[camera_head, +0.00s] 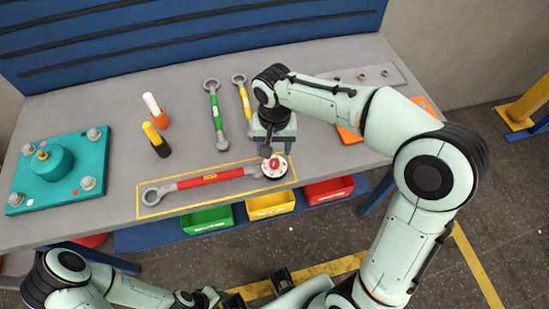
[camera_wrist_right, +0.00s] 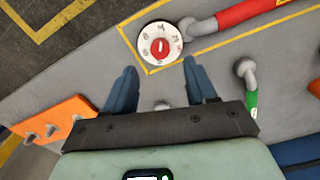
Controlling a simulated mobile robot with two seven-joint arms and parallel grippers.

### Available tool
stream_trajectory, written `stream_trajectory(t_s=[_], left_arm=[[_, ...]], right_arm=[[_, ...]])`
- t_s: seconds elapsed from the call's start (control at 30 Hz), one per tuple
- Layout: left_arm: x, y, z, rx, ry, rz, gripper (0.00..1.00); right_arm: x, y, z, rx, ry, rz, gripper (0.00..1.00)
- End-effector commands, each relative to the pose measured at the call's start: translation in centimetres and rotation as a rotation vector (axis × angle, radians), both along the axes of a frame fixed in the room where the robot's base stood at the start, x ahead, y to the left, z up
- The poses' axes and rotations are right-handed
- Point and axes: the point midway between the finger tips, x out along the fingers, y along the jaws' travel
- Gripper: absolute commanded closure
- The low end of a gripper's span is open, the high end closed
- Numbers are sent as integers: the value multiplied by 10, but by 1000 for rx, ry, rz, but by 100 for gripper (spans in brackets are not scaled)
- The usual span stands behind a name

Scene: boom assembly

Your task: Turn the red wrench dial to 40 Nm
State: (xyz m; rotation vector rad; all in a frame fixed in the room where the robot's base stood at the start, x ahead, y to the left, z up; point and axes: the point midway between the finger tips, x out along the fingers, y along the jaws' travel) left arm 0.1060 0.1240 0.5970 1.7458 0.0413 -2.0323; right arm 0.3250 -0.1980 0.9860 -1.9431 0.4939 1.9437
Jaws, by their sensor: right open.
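The red wrench (camera_head: 212,177) lies inside a yellow outlined rectangle on the grey bench, its ring end to the left. Its round white dial (camera_head: 268,183) with a red knob is at the right end. In the right wrist view the dial (camera_wrist_right: 148,53) shows dark numbers around the red knob (camera_wrist_right: 160,47); the numbers are too small to read surely. My right gripper (camera_head: 270,153) is above the dial, and partly hides it in the head view. In the wrist view its two blue fingers (camera_wrist_right: 160,68) are apart and empty, with the dial just beyond the tips. My left arm is low at the left; its fingers are not clear.
A green wrench (camera_head: 215,112) and a yellow wrench (camera_head: 243,98) lie behind. A teal plate (camera_head: 75,190) with bolts is at the left. Two upright markers (camera_head: 157,140) stand nearby. An orange plate (camera_head: 347,135) is at the right.

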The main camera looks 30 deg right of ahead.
Motion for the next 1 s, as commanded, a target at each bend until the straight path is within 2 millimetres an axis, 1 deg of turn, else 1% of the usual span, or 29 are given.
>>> stream_trajectory(t_s=[0.03, 0.1, 0.2, 0.3, 0.47, 0.73, 0.77, 0.8, 0.87, 0.9, 0.93, 1.0], left_arm=[[-1, 0, -3, -1, 2, -1, 57], [-2, 0, -4, 0, 2, -1, 57], [-3, 0, -6, 0, 3, 0, 57], [-3, 0, -7, 0, 3, 0, 57], [-4, 0, -8, 0, 4, 0, 57], [-4, 0, -8, 0, 4, 0, 57], [-4, 0, -8, 0, 4, 0, 57], [-4, 0, -8, 0, 4, 0, 57], [-4, 0, -8, 0, 4, 0, 57], [-4, 0, -8, 0, 4, 0, 57], [-4, 0, -8, 0, 4, 0, 57], [-4, 0, -8, 0, 4, 0, 57]], right_arm=[[-1, 0, -13, 0, 6, 0, 44], [-1, 0, -27, 0, 4, -2, 44], [-1, 0, -43, 1, 3, -1, 44], [0, 0, -54, 0, 2, 0, 44], [0, 0, -63, 1, 0, -1, 44], [0, 0, -63, 1, 0, -1, 44], [0, 0, -63, 1, 0, -1, 50], [0, 0, -63, 1, 0, -1, 63], [0, 0, -63, 1, 0, -1, 83], [0, 0, -63, 1, 0, -1, 96], [0, 0, -63, 1, 0, -1, 100], [0, 0, -63, 1, 0, 0, 100]])
